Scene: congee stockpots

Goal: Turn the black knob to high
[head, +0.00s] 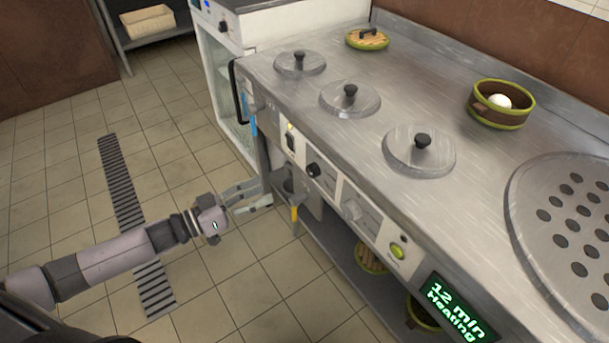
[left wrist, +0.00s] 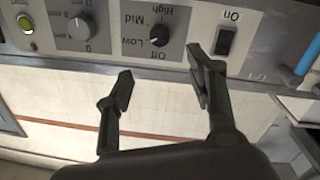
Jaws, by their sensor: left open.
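The black knob (head: 313,170) is on the front panel of the steel counter. In the left wrist view, which shows the panel upside down, the black knob (left wrist: 160,35) has the labels Off, Low, Mid and High around it. Its exact pointer direction is too small to tell for certain. My left gripper (head: 258,196) is open and empty in front of the panel, apart from the knob. In the left wrist view, the open fingers of my left gripper (left wrist: 161,72) lie on either side of the knob's line, short of it. My right gripper is not in view.
A black On switch (left wrist: 225,42) and a grey-white knob (left wrist: 80,27) flank the black knob. A green button (head: 397,251) and a heating display (head: 457,308) are farther along the panel. Lidded pots (head: 350,98) sit in the countertop. The tiled floor (head: 245,300) is clear.

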